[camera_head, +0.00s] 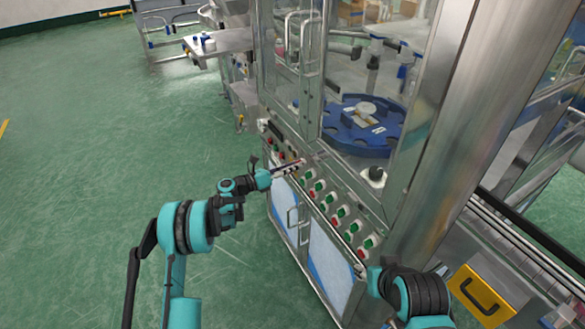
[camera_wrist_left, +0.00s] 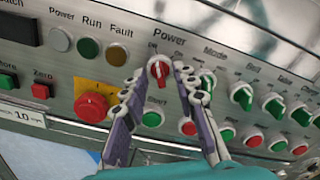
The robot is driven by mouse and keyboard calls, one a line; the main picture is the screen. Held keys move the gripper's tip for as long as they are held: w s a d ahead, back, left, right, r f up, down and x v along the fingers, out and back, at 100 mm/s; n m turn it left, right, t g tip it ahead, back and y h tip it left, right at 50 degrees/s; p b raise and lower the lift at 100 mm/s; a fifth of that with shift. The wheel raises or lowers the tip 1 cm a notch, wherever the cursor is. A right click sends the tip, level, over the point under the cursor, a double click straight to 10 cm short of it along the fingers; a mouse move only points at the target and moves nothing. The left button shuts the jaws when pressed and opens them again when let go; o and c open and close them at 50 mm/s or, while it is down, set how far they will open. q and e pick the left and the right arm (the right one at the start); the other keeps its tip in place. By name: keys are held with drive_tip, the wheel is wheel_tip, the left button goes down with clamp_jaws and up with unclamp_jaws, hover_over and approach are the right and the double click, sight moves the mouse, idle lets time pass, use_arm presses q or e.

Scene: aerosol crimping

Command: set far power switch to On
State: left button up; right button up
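The power switch (camera_wrist_left: 159,72) is a red rotary knob under the label "Power" on the metal control panel in the left wrist view. Its handle looks roughly upright with a slight tilt; the small marks beside it are hard to read. My left gripper (camera_wrist_left: 161,75) is open, with one fingertip on each side of the knob. I cannot tell whether the fingers touch it. In the head view my left gripper (camera_head: 295,166) reaches the panel from the left and hides the knob. My right gripper (camera_head: 359,266) is near the cabinet's lower right, its fingers too small to judge.
Green selector knobs (camera_wrist_left: 241,95) run to the right of the switch, with green and red push buttons below. A red emergency button (camera_wrist_left: 91,106) on a yellow plate sits lower left. Indicator lamps (camera_wrist_left: 88,47) are at upper left. Open green floor (camera_head: 90,130) lies left of the machine.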

use_arm(q)
clamp_jaws()
drive_tip(key=m+b, duration=0.2)
drive_tip(key=m, duration=0.9)
drive_tip(key=shift+m, duration=0.6)
idle(0.3)
